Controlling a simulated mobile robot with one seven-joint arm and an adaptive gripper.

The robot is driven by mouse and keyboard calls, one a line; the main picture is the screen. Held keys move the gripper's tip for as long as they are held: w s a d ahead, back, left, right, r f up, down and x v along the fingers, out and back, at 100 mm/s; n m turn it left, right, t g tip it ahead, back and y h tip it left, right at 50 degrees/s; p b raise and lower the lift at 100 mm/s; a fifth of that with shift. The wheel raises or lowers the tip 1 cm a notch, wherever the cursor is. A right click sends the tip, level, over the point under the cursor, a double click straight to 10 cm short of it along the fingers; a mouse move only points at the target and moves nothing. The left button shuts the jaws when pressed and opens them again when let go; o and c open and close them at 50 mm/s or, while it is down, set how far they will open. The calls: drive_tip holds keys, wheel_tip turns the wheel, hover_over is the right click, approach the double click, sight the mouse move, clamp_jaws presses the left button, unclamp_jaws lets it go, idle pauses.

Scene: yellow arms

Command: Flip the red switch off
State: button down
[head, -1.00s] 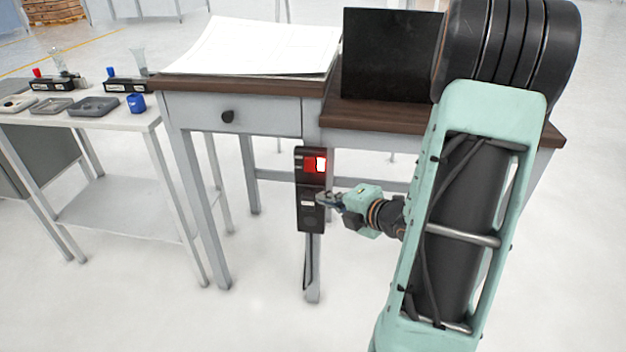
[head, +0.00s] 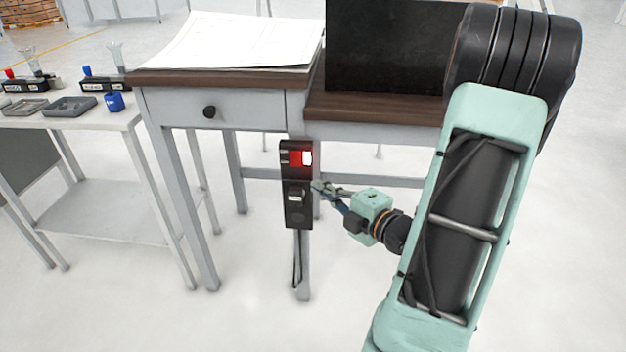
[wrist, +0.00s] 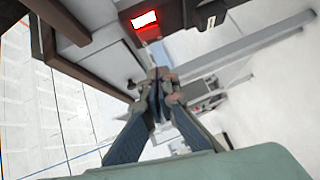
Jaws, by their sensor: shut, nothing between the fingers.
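The red switch (head: 300,158) is a lit red rocker with a bright white right part, on a black box (head: 297,215) fixed to the desk's front leg. It also shows in the wrist view, red with a white glowing face (wrist: 145,20), near the top. My gripper (head: 318,187) is shut and empty, just right of the box and a little below the red switch. In the wrist view the closed fingertips (wrist: 158,75) sit below the switch. I cannot tell whether the fingertips touch the box.
The desk (head: 375,108) has a dark wooden top with papers (head: 235,40) and a black panel (head: 395,50). A drawer knob (head: 209,112) protrudes left of the box. A white side table (head: 60,122) with trays and bottles stands at left. The floor before the desk is clear.

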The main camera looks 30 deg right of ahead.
drive_tip(key=b, duration=0.1)
approach(291, 163)
drive_tip(key=w+a, duration=0.2)
drive_tip(key=a, duration=0.1)
drive_tip(key=shift+w+d+f+b, duration=0.15)
drive_tip(key=shift+w+d, duration=0.15)
drive_tip(key=shift+w, duration=0.3)
drive_tip(key=shift+w+d+f+b, duration=0.15)
drive_tip(key=shift+w+d, duration=0.15)
drive_tip(key=shift+w, duration=0.3)
drive_tip(key=shift+w+d+f, duration=0.2)
drive_tip(key=shift+w+d, duration=0.15)
drive_tip(key=shift+w, duration=0.25)
